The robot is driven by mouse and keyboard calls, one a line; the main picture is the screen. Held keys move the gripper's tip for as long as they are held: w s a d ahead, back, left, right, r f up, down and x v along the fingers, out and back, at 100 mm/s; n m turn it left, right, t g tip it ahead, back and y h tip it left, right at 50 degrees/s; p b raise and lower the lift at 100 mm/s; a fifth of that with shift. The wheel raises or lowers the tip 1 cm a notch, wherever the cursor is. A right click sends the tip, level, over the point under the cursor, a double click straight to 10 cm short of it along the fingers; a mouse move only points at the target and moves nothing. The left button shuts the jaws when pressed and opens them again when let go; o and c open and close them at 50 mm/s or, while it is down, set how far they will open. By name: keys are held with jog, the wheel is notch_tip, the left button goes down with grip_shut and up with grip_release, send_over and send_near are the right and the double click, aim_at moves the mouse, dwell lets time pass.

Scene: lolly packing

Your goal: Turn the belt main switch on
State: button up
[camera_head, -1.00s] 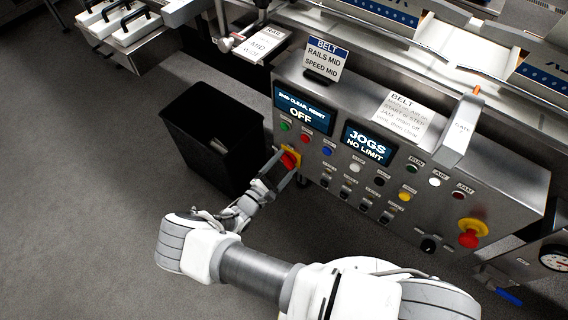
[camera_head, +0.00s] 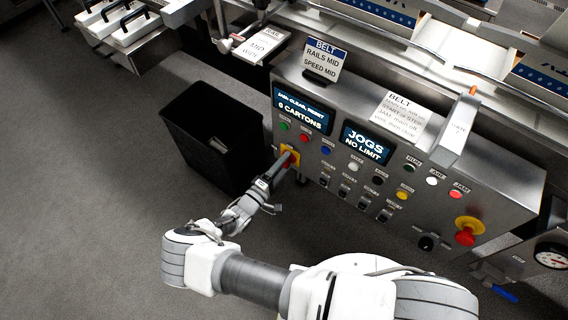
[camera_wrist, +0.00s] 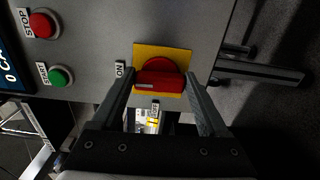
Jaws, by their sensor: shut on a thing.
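The belt main switch (camera_head: 292,153) is a red handle on a yellow plate on the grey control panel's left end. In the wrist view the red handle (camera_wrist: 160,80) lies across the picture, in line with the ON label (camera_wrist: 120,70) at its left; an OFF label is below. My gripper (camera_head: 285,162) is shut on the handle, one finger at each end in the wrist view (camera_wrist: 165,84). The upper left display (camera_head: 302,109) reads a jam message and "0 CARTONS".
Green and red buttons (camera_wrist: 61,76) sit near the switch. A black bin (camera_head: 210,135) stands left of the panel. A red emergency knob (camera_head: 466,236) is at the right end. The JAM lamp (camera_head: 456,194) looks lit. Open floor lies at left.

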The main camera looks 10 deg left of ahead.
jog(key=shift+m, duration=0.3)
jog(key=o, duration=1.2)
jog(key=shift+o, duration=0.2)
jog(key=p+v, duration=0.2)
jog(key=v, duration=1.5)
jog(key=shift+s, duration=0.25)
jog(key=shift+a, duration=0.1)
